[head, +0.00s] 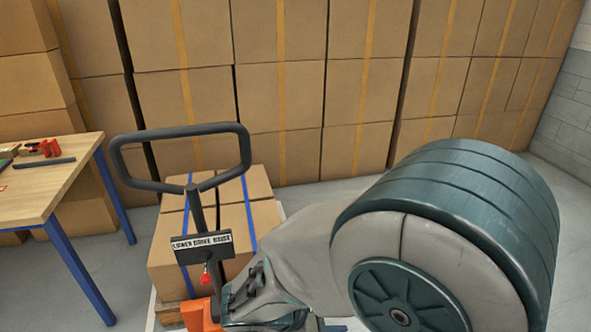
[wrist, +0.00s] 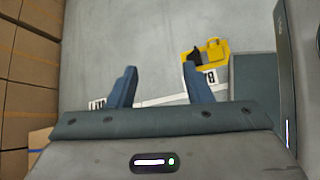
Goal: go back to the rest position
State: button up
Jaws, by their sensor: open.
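My gripper (wrist: 160,88) shows in the wrist view with its two blue-grey fingers spread wide apart. Nothing is between the fingers, and grey floor shows beyond them. In the head view my own arm (head: 440,240) fills the lower right, and I cannot make out the fingertips there. The arm's lower part overlaps the base of a pallet truck in the picture; I cannot tell how far apart they are.
The pallet truck's black handle (head: 180,128) rises at left centre, with strapped cartons (head: 255,215) behind. A wooden table (head: 50,180) stands left. Stacked cartons (head: 280,90) line the back. A yellow object (wrist: 213,52) lies on the floor near white markings.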

jog(key=s+d+r+m+y+p, duration=0.2)
jog(key=d+r+m+y+p, duration=0.1)
jog(key=r+m, duration=0.4)
jog(key=s+d+r+m+g+y+p, duration=0.1)
jog(key=d+r+m+y+p, duration=0.2)
jog(key=r+m+y, duration=0.3)
notch_tip(320, 180, up, 2)
jog(key=d+m, duration=0.1)
jog(key=m, duration=0.4)
jog(key=shift+s+d+r+g+p, duration=0.2)
jog(key=shift+s+d+g+p, duration=0.1)
jog(key=shift+s+d+p, duration=0.1)
